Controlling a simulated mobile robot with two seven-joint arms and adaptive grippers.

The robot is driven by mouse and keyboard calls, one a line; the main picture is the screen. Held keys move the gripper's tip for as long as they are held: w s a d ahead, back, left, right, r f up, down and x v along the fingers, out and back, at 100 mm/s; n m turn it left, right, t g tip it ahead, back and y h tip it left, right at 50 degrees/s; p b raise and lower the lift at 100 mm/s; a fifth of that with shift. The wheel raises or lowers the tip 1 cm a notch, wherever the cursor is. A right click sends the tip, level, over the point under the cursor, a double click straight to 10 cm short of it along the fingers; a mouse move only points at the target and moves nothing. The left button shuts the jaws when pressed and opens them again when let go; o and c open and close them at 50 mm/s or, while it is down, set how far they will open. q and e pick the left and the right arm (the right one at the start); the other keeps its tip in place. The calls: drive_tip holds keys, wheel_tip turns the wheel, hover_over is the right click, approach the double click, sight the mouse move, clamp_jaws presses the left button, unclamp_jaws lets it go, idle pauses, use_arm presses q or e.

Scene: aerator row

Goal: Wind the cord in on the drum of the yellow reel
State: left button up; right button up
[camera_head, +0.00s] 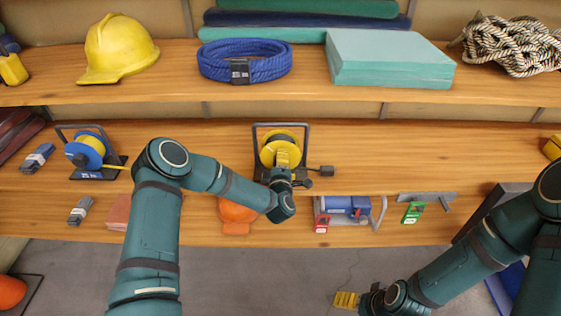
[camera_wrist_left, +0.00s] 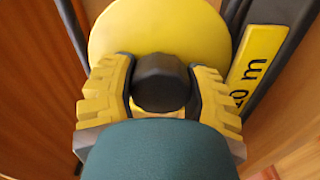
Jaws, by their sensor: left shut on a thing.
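The yellow reel (camera_head: 271,146) stands in a dark frame on the middle shelf. My left gripper (camera_head: 283,166) is in front of it. In the left wrist view, the reel's yellow disc (camera_wrist_left: 160,32) fills the top middle. My left gripper's yellow fingers (camera_wrist_left: 163,88) are shut on a dark round knob (camera_wrist_left: 162,82) in front of the disc. A dark plug-like piece (camera_head: 326,170) lies right of the reel. The cord itself is mostly hidden. My right gripper (camera_head: 346,299) is low over the floor, away from the reel; its finger gap is unclear.
A blue reel (camera_head: 86,150) stands left on the same shelf. An orange helmet (camera_head: 237,214) and a blue device (camera_head: 345,205) are on the lower shelf. The upper shelf holds a yellow helmet (camera_head: 118,48) and blue rope (camera_head: 244,60).

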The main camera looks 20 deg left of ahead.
use_arm(q)
drive_tip(key=m+b, duration=0.1)
drive_tip(key=m, duration=0.2)
drive_tip(key=shift+r+m, duration=0.15)
drive_tip(key=shift+m, duration=0.25)
drive_tip(key=shift+a+m+b, duration=0.1)
drive_tip(key=shift+m+b, duration=0.45)
drive_tip(key=shift+m, duration=1.45)
drive_tip(key=o, duration=1.2)
drive_tip(key=shift+s+d, duration=0.25)
drive_tip(key=shift+s, duration=0.2)
drive_tip(key=v, duration=1.1)
